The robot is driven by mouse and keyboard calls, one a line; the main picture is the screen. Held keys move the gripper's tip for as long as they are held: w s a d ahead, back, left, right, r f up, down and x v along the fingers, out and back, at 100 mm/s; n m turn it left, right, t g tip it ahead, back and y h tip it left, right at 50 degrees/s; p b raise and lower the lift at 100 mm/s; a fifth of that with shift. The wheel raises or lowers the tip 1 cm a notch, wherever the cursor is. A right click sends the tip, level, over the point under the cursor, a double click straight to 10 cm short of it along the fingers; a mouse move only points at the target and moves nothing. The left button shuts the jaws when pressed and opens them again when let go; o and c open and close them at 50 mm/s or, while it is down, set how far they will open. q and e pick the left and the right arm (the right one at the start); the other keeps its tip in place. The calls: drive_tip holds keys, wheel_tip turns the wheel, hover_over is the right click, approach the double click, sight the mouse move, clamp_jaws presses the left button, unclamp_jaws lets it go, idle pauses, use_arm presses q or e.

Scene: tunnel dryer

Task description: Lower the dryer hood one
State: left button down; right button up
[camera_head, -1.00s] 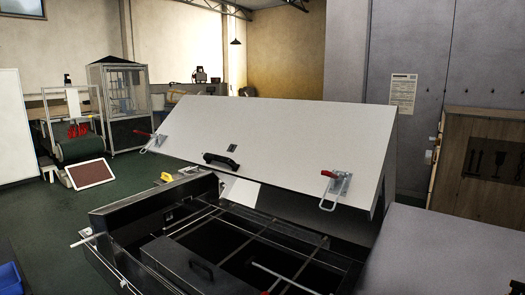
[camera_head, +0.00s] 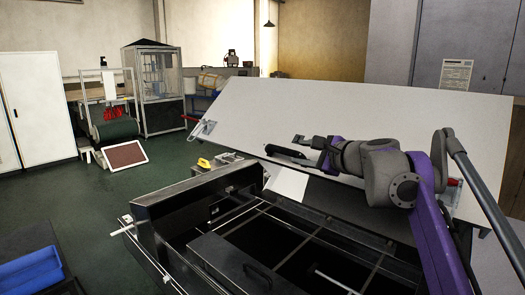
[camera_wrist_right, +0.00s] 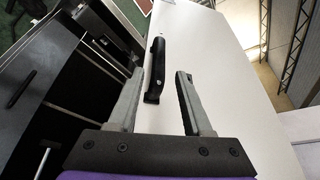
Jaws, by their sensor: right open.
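The dryer hood (camera_head: 345,115) is a large white panel, raised and tilted over the open black dryer body (camera_head: 160,225). A black bar handle (camera_head: 283,152) sits on its face near the lower edge. My right gripper (camera_head: 307,146) is open beside the handle's right end. In the right wrist view the handle (camera_wrist_right: 156,65) shows between the two fingers of the gripper (camera_wrist_right: 160,73), nearer the left one. The jaws are not shut on it, and I cannot tell whether they touch it. My left gripper is not in view.
A toggle clamp (camera_head: 203,129) with a red lever is on the hood's left side. My right arm hides much of its right side. A black box with a handle (camera_head: 255,272) lies inside the dryer. A blue bin (camera_head: 30,275) stands at lower left.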

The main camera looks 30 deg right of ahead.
sight(287, 151)
drive_tip(key=x, duration=0.9)
drive_tip(key=shift+w+f+p, duration=0.2)
drive_tip(key=shift+w+p, duration=0.1)
drive_tip(key=shift+c, duration=0.3)
clamp_jaws()
idle(0.8)
